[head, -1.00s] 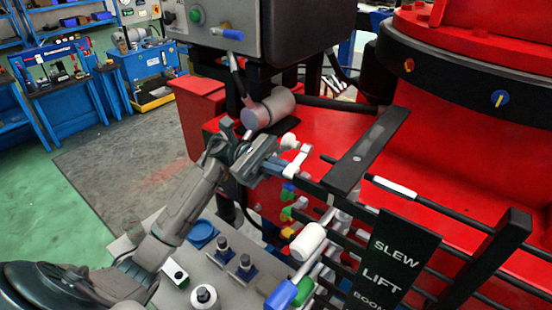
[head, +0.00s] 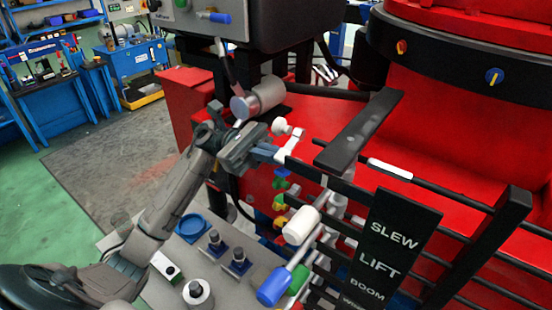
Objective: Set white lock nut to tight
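A small white fitting (head: 290,144), which looks like the white lock nut, sits at the upper left end of the black lever rack, with a rounded white knob (head: 280,126) just above it. My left gripper (head: 268,153) reaches in from the left, its dark fingers at the left side of the white fitting. The fingers overlap its near edge in the picture; I cannot tell whether they grip it or only touch it. The opening between the fingers is too small to make out. My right gripper is not in view.
A white cylinder knob (head: 301,225), a blue handle (head: 274,286) and small coloured knobs (head: 281,183) crowd below. A black bar (head: 362,130) lies right of the fitting. A SLEW/LIFT label plate (head: 393,245) stands at the lower right. A grey cylinder (head: 259,98) is above.

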